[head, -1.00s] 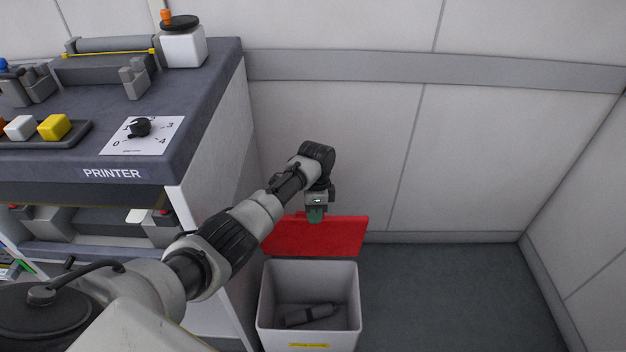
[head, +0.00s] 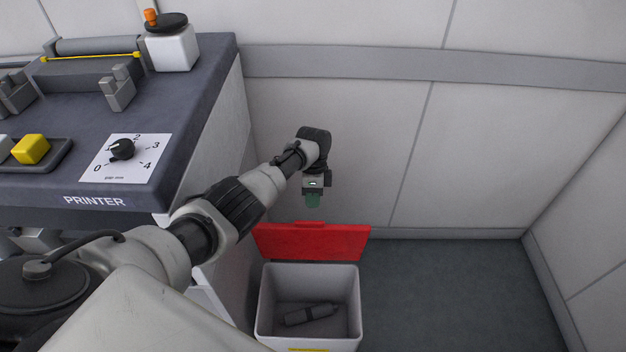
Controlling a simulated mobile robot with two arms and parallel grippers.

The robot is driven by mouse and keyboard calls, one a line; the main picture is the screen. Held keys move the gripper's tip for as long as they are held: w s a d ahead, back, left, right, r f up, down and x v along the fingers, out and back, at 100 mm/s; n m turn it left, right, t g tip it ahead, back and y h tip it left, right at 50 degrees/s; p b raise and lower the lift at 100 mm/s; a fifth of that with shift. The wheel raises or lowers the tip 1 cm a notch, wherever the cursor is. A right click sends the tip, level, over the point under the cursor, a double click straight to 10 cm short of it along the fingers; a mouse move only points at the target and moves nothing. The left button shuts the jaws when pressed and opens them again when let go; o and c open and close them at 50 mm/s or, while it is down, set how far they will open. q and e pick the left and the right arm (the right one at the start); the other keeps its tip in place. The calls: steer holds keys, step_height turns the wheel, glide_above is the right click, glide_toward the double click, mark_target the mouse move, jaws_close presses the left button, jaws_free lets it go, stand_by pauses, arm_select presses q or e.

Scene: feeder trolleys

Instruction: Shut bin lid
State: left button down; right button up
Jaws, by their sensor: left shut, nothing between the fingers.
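The bin (head: 355,300) is a light grey open-topped box on the floor beside the printer trolley. Its red lid (head: 312,241) stands open at the bin's back edge, leaning back toward the wall. A dark grey object (head: 310,314) lies in the bin. My left gripper (head: 313,201) points down above the lid's upper edge, shut and empty. It appears apart from the lid, though the depth gap is hard to judge. My right gripper is not in view.
Walls close in behind and at right. The floor (head: 450,290) right of the bin is clear.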

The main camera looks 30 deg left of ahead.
arm_select(q)
steer(key=s, duration=0.1)
steer(key=s+d+p, duration=0.1)
steer(key=s, duration=0.1)
steer(key=shift+s+d+p, duration=0.15)
steer(key=shift+d+p, duration=0.2)
steer(key=shift+p, duration=0.05)
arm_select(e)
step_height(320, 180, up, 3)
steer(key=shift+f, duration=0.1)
